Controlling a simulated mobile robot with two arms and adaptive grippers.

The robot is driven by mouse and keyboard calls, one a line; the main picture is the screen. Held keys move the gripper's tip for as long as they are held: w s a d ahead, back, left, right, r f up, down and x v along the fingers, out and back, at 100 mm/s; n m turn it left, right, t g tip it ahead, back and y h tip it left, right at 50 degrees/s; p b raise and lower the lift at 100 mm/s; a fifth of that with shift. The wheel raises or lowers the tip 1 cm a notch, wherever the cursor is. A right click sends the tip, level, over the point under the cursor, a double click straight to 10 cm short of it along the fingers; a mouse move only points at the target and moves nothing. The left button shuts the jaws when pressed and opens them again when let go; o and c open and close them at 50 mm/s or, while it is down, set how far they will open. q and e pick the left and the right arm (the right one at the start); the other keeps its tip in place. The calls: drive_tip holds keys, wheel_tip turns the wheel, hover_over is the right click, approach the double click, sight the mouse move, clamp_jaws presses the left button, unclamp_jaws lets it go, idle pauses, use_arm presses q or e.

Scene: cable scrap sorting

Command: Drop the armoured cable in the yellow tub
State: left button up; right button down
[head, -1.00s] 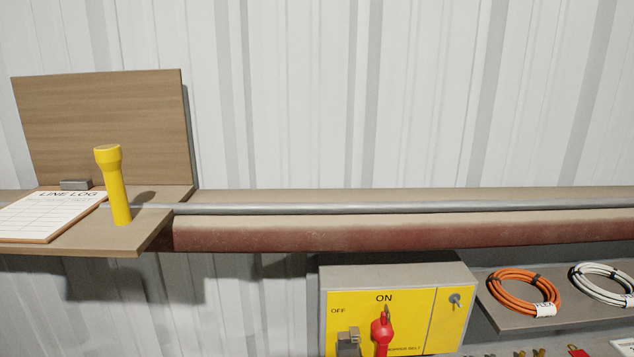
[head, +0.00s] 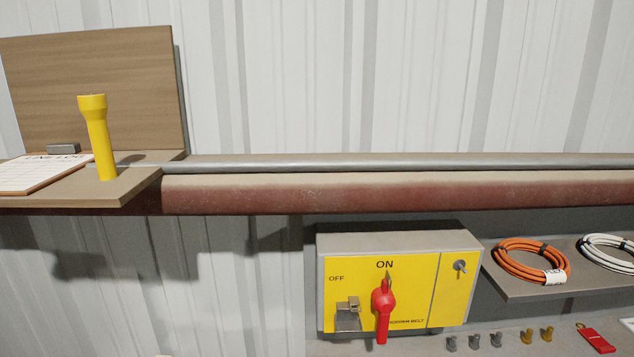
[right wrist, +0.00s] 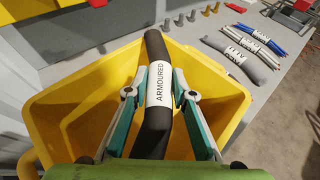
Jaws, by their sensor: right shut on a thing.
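The armoured cable (right wrist: 154,130) is a thick black length with a white label reading ARMOURED. It shows only in the right wrist view. My right gripper (right wrist: 160,84) is shut on it at the label, one teal-and-grey finger on each side. The yellow tub (right wrist: 70,105) lies behind the cable and gripper in that view, its open inside facing the camera. The cable appears over the tub's opening, and its far end overlaps the far rim in the picture. I cannot tell how high it is. My left gripper is in neither view.
A grey bench (right wrist: 230,80) beside the tub holds labelled cable bundles (right wrist: 243,60). In the head view, a yellow switch box (head: 400,280) stands below a rail, with an orange cable coil (head: 531,260) on a shelf to its right. A yellow torch (head: 100,140) stands on the left ledge.

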drive_tip(key=shift+r, duration=0.1)
drive_tip(key=c, duration=1.8)
unclamp_jaws()
drive_tip(key=shift+c, duration=0.2)
drive_tip(key=shift+o, duration=1)
drive_tip(key=v, duration=1.2)
drive_tip(key=shift+a, duration=0.1)
